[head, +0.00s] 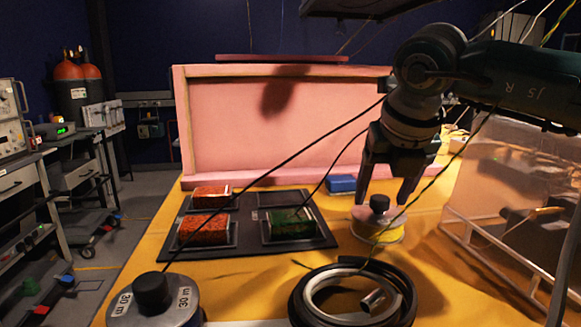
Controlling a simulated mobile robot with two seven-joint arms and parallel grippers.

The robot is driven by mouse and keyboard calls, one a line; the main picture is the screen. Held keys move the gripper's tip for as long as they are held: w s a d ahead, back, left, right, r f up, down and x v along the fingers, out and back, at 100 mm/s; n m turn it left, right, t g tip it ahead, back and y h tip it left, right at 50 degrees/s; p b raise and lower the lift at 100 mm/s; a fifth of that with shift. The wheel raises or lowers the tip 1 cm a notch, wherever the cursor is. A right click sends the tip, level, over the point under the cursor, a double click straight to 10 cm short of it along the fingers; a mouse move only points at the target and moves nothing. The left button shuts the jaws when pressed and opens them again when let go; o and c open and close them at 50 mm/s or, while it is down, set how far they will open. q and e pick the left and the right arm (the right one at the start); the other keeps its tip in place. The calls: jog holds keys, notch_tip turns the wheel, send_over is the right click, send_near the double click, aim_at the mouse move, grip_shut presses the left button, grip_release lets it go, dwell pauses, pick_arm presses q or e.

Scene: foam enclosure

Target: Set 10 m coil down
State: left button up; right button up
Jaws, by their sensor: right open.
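A small spool (379,232) with a pale top, yellow windings and a black knob stands on the yellow table right of centre; its label is not readable, so I cannot confirm that it is the 10 m coil. My right gripper (384,201) comes down over it from above, open, with one finger on each side of the knob. I cannot tell whether the fingers touch the spool. A grey spool marked 30 m (178,306), also with a black knob, stands at the lower left. My left gripper is out of view.
A dark tray (190,247) holds red and green blocks in several slots. A blue block (341,184) lies behind the spool. A black hose coil (300,300) lies in front. A pink foam wall (270,125) stands behind, and a clear box (500,215) is at right.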

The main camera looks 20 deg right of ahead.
jog(key=v, duration=1.1)
jog(key=shift+r, duration=0.2)
